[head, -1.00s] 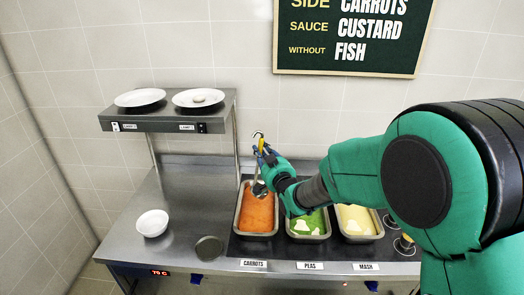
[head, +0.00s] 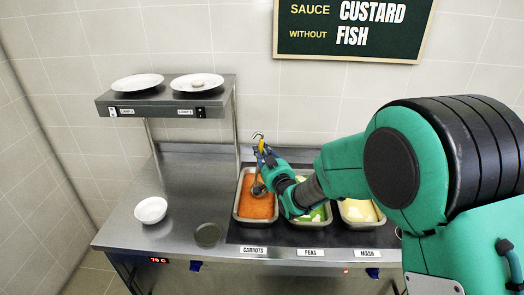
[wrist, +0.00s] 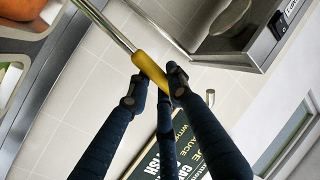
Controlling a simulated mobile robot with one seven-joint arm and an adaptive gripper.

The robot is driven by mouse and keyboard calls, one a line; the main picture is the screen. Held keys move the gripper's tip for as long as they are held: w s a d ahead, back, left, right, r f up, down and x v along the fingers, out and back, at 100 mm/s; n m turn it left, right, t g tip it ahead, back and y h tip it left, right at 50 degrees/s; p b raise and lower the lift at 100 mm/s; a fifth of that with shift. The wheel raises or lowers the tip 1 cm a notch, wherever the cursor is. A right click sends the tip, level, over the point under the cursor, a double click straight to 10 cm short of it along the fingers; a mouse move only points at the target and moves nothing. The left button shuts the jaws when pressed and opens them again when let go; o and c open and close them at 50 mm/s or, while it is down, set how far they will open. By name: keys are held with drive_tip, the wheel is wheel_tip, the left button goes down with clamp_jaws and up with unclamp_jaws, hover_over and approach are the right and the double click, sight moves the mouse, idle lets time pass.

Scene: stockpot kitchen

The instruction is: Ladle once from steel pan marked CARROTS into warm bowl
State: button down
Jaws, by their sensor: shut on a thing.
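The steel pan marked CARROTS (head: 257,207) holds orange food and sits at the left of the row of pans. My gripper (head: 264,158) is above its right side, shut on the ladle. The ladle's yellow grip (wrist: 153,70) is between my fingers in the wrist view, with its steel handle running to the upper left. The ladle's bowl (head: 258,189) hangs low over the orange food; I cannot tell whether it touches or holds any. The white bowl (head: 151,210) stands on the steel counter to the left.
A green-filled pan (head: 318,222) and a pale-filled pan (head: 360,211) stand to the right. A shelf (head: 165,99) with two white plates is at the back left. A dark round disc (head: 208,235) lies between bowl and pans. The counter's left is mostly clear.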

drive_tip(key=shift+f+b, duration=0.65)
drive_tip(key=shift+f, duration=0.2)
drive_tip(key=shift+s+a+f+n, duration=0.35)
drive_tip(key=shift+a+n, duration=0.1)
drive_tip(key=shift+a, duration=0.25)
drive_tip(key=shift+s+a+f+n, duration=0.2)
drive_tip(key=shift+a+f+n, duration=0.2)
drive_tip(key=shift+a, duration=0.25)
drive_tip(key=shift+s+a+f+n, duration=0.3)
drive_tip(key=shift+a+n, duration=0.15)
drive_tip(key=shift+a, duration=0.25)
idle(3.5)
drive_tip(key=shift+s+a+f+n, duration=0.35)
drive_tip(key=shift+a+f+n, duration=0.15)
drive_tip(key=shift+a+f, duration=0.15)
idle(0.9)
